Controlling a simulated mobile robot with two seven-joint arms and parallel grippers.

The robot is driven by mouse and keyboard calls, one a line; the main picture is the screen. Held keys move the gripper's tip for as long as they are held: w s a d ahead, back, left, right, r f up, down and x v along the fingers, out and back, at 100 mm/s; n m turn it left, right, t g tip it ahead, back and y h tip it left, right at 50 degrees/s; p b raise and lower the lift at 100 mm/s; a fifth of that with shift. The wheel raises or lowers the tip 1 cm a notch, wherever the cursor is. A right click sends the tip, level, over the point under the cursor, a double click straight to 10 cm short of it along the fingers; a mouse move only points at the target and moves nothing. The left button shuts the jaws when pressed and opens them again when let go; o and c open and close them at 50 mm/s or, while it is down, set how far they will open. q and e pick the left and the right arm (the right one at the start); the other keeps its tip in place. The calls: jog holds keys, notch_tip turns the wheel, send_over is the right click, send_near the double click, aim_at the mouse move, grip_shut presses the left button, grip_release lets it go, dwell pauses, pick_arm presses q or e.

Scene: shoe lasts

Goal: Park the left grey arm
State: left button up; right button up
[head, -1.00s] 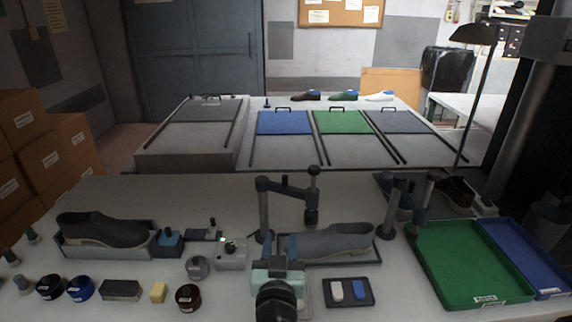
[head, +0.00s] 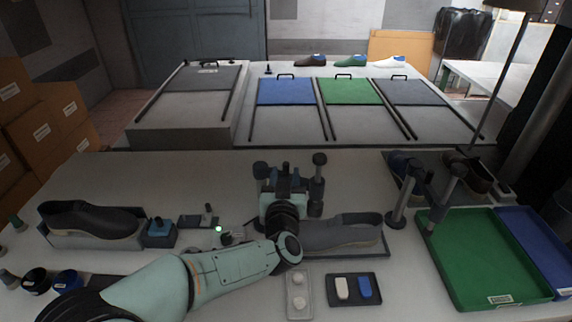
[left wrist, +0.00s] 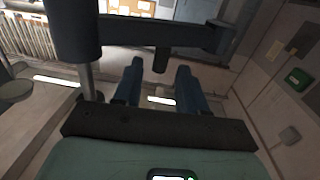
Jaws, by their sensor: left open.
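The left grey arm (head: 319,162) is a jointed stand behind the grey shoe on its tray, partly hidden by my left gripper. In the left wrist view its bar (left wrist: 150,33) crosses from a thick post on the left to an upright end piece on the right. A short peg (left wrist: 160,60) hangs from the bar. My left gripper (head: 285,168) is at the stand, pointing away from me. In the left wrist view its two dark blue fingers (left wrist: 158,75) are apart, with the peg between their tips in the picture; contact cannot be told. My right gripper is not in view.
The grey shoe (head: 340,232) lies right of my left wrist. A second grey stand (head: 400,200) stands by the green tray (head: 475,290). A black shoe (head: 90,220) and a small device with a green light (head: 219,229) are on the left. The table's middle back is clear.

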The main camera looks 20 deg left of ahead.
aim_at(286, 169)
pick_arm(q)
jog(key=shift+x, duration=2.05)
grip_shut()
